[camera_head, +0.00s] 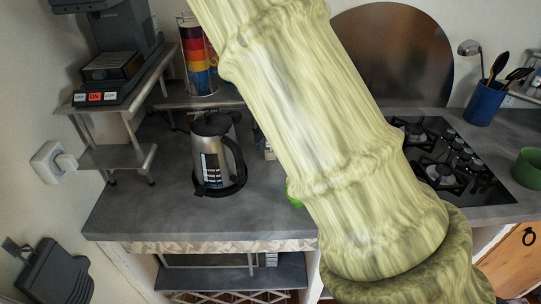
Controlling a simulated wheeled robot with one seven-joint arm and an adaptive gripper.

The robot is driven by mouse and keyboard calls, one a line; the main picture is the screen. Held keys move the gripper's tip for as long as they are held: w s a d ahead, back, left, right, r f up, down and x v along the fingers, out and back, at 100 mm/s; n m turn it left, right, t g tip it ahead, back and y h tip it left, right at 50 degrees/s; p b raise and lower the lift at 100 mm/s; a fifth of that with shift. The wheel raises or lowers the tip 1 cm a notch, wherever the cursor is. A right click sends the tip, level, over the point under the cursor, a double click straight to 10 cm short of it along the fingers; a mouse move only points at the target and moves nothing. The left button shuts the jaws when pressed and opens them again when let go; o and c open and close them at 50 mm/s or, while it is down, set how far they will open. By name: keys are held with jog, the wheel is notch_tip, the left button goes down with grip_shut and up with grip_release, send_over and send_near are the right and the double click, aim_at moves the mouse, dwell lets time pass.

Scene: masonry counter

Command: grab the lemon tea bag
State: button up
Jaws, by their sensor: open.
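I cannot make out a lemon tea bag in this view. A small green object (293,193) shows at the left edge of my arm on the counter, mostly hidden, and I cannot tell what it is. A small pale item (269,152) stands farther back beside the arm, too small to identify. My own arm crosses the middle of the view from top to lower right and hides much of the counter. My gripper is not in view.
A steel kettle (217,155) stands on the grey counter (150,215). A coffee machine (115,55) sits on a metal shelf at left, near stacked coloured cups (198,60). A gas hob (455,160), a blue utensil holder (484,103) and a green cup (527,168) are at right. The front-left counter is clear.

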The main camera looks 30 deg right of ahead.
jog(key=b+x, duration=0.1)
jog(key=x, duration=0.3)
jog(key=shift+w, duration=0.2)
jog(key=shift+s+d+f, duration=0.1)
jog(key=shift+s+d, duration=0.05)
jog(key=shift+s, duration=0.25)
jog(key=shift+w+f, duration=0.3)
jog(key=shift+w, duration=0.2)
jog(key=shift+c, duration=1.2)
jog(key=shift+s+r, duration=0.15)
jog(key=shift+s, duration=0.05)
jog(key=c, duration=0.6)
jog(key=shift+c, duration=0.2)
